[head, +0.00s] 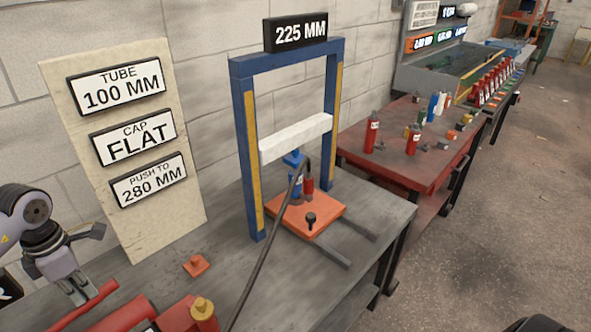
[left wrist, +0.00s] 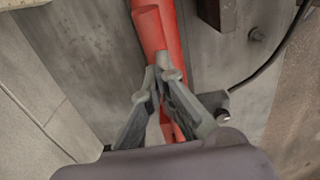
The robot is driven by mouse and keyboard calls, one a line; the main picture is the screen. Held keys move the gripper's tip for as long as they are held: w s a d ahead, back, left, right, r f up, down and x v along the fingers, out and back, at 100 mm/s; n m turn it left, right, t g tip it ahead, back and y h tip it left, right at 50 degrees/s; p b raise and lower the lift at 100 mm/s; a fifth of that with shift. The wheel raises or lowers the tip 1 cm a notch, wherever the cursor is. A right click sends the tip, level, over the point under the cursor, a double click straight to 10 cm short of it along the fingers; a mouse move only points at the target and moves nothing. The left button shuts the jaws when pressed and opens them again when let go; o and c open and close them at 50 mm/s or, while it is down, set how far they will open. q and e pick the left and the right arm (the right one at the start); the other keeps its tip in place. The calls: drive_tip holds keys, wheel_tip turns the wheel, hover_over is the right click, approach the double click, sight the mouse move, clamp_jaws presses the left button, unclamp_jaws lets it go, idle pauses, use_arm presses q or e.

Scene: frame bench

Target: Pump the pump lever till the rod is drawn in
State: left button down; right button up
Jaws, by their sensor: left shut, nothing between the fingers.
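The red pump lever (head: 92,303) slants up from the lower left of the head view, beside the red pump body (head: 128,319). My left gripper (head: 80,297) is shut and empty, with its fingertips right by the lever. In the left wrist view the fingertips (left wrist: 163,82) lie over the red lever (left wrist: 158,28); I cannot tell whether they touch it. A blue press frame (head: 243,150) has a white crossbeam (head: 295,138) above a red cylinder (head: 309,183) and a blue one. I cannot clearly make out the rod. My right gripper is out of view.
A display on the frame (head: 296,32) reads 225 MM. A board (head: 190,205) reads TUBE 100 MM, CAP FLAT, PUSH TO 280 MM. A black hose (head: 262,268) crosses the bench. An orange plate (head: 285,218) sits under the frame. A red table (head: 375,158) stands behind.

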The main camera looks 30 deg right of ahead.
sight(87, 299)
use_arm(q)
wheel_tip(87, 299, down, 4)
drive_tip(key=b, duration=0.2)
drive_tip(key=shift+f+b, duration=0.25)
drive_tip(key=shift+b, duration=0.05)
drive_tip(key=shift+a+r+p, duration=0.1)
drive_tip(key=shift+r+p, duration=0.2)
drive_tip(key=shift+r, duration=0.05)
wheel_tip(87, 299, up, 8)
drive_tip(key=p, duration=0.4)
drive_tip(key=shift+r, duration=0.1)
wheel_tip(87, 299, up, 5)
drive_tip(key=p, duration=0.3)
idle(1.3)
